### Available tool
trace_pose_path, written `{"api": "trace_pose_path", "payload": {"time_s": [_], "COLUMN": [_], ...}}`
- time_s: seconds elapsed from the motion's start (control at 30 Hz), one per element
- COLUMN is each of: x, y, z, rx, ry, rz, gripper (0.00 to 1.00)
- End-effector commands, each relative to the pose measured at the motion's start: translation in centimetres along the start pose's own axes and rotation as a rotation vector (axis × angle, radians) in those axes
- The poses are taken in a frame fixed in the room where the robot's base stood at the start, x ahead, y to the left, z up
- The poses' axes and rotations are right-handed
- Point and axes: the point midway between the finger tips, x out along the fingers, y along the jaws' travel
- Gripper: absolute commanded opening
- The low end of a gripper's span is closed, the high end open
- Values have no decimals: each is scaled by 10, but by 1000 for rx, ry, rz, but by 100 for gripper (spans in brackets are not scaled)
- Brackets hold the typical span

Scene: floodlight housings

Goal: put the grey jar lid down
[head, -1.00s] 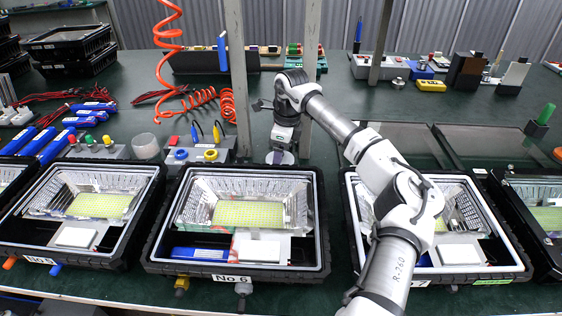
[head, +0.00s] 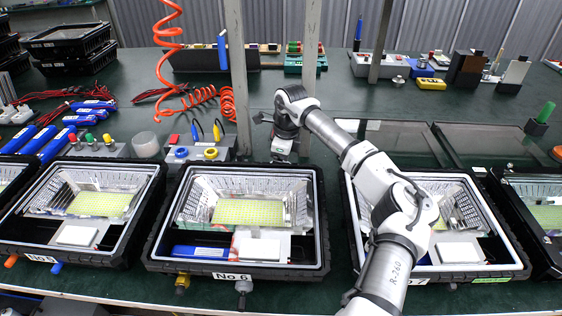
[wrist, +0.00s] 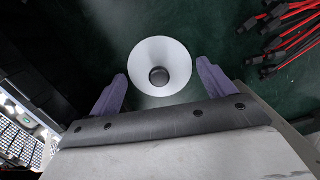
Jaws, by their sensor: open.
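The grey jar lid (wrist: 173,57) is a pale round disc with a dark knob in its middle. In the wrist view it lies over the dark green bench top, between and just beyond my fingertips, with a gap on each side. My gripper (wrist: 162,76) is open, its two purple fingers on either side of the lid and not closed on it. In the head view my gripper (head: 281,158) is low behind the back rim of the No 6 housing (head: 160,225). The lid and fingertips are hidden there.
Red-and-black leads (wrist: 285,40) lie at the right of the wrist view. The No 7 housing (head: 500,240) is to the right.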

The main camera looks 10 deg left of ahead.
Motion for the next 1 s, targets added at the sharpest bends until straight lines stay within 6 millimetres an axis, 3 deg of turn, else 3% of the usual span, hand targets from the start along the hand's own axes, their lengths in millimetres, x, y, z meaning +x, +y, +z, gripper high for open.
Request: {"api": "trace_pose_path", "payload": {"time_s": [0.17,0.6,0.8,1.0], "x": [-16,-103,-121,-123], "y": [-1,-1,0,0], "z": [0,0,0,0], "rx": [0,1,1,0], "ry": [0,0,0,0], "rz": [-2,-2,0,1], "gripper": [82,82,82,82]}}
